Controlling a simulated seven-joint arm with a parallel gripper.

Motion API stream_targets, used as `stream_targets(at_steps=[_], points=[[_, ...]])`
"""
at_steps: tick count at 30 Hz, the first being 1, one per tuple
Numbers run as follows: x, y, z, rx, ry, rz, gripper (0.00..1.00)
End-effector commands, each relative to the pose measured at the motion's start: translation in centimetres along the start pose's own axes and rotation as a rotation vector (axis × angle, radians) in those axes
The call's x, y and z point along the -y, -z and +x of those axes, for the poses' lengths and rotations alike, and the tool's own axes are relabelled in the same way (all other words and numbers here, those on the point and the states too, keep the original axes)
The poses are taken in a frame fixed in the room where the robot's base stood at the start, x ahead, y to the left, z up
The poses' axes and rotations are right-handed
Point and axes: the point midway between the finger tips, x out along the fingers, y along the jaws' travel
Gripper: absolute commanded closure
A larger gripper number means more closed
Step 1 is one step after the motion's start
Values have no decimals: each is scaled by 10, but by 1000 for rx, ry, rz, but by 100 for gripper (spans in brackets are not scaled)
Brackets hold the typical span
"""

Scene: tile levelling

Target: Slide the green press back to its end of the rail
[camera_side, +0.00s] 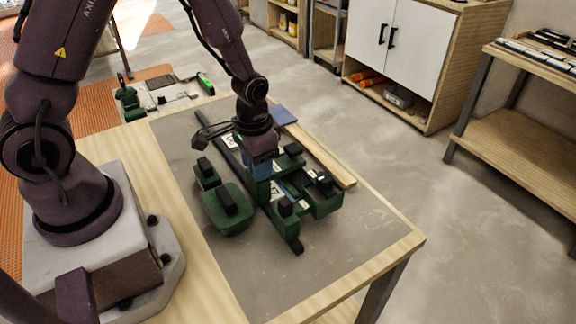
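A dark rail (228,143) runs from the back left toward the front right across the grey work surface. Green pieces with black handles stand around it, and I cannot tell for sure which is the press. One green block (287,217) sits across the rail near its front end. A larger green block (321,201) lies right of it. My gripper (262,170) points down among the green parts, over the rail's middle, with blue at its lower end. Its fingertips are partly hidden, so I cannot tell if it is open, shut or touching a part.
A big rounded green block (237,222) and a small green block (206,180) stand left of the rail. A wooden strip (318,157) and a blue pad (284,116) lie behind. The front of the table (330,262) is clear.

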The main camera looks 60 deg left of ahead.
Motion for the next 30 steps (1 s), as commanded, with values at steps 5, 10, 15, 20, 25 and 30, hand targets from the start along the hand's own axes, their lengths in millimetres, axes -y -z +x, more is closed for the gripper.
stream_targets(at_steps=[5,10,15,20,25,30], points=[[0,0,0,0,0,0,98],[4,0,0,0,0,-2,98],[18,0,0,1,0,-3,97],[33,0,0,1,0,-5,97],[49,0,0,1,1,-5,97],[64,0,-1,0,1,-3,97]])
